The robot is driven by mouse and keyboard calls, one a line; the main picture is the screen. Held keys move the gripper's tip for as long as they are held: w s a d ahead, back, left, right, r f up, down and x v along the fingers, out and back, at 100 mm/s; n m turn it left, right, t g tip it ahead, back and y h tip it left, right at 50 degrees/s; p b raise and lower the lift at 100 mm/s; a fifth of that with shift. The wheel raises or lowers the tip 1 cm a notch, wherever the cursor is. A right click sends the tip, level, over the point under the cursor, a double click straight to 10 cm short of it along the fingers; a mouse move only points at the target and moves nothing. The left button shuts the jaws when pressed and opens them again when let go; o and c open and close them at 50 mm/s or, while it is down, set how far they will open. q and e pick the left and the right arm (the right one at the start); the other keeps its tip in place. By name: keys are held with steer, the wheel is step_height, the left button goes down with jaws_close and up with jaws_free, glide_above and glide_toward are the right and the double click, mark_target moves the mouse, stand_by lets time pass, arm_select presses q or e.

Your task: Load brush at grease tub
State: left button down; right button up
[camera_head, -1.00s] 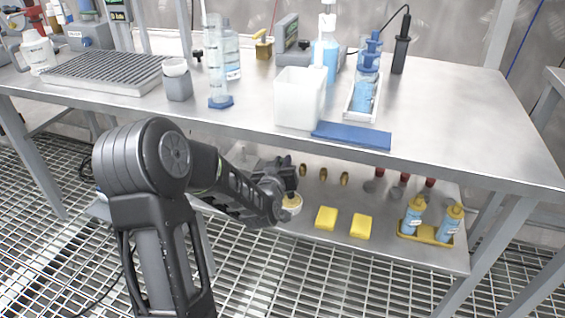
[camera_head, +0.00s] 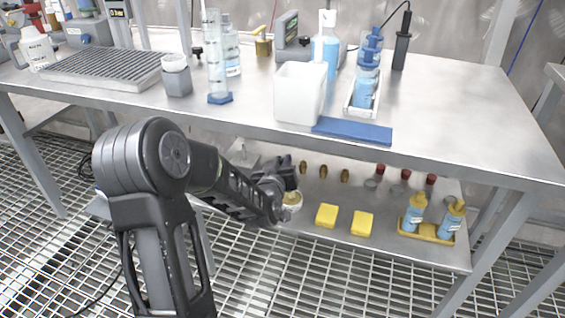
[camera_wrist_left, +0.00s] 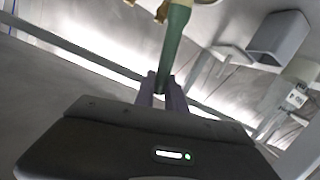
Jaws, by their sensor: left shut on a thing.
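My left gripper (camera_head: 284,181) is low in front of the bench, at the lower shelf. In the left wrist view its fingers (camera_wrist_left: 162,90) are shut on a green handle (camera_wrist_left: 176,45), which I take for the brush. The handle runs up to the top edge, and its far end is out of clear sight. In the head view the brush is hidden by the gripper. A small white tub with yellowish content (camera_head: 292,202), likely the grease tub, stands right beside the gripper, partly covered by it. I cannot tell whether the brush touches the grease. My right gripper is not in view.
On the lower shelf are two yellow blocks (camera_head: 327,215), small brass parts (camera_head: 323,171), red-topped pieces (camera_head: 405,175) and a yellow tray (camera_head: 425,234) with two bottles. The bench top (camera_head: 430,125) hangs above the gripper; its front edge (camera_head: 300,137) is close to my arm.

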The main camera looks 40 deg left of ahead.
arm_select(q)
steer(key=shift+s+f+b, duration=0.1)
steer(key=shift+f+b, duration=0.2)
stand_by(1.5)
steer(key=shift+r+p, duration=2.25)
steer(key=shift+r, duration=1.5)
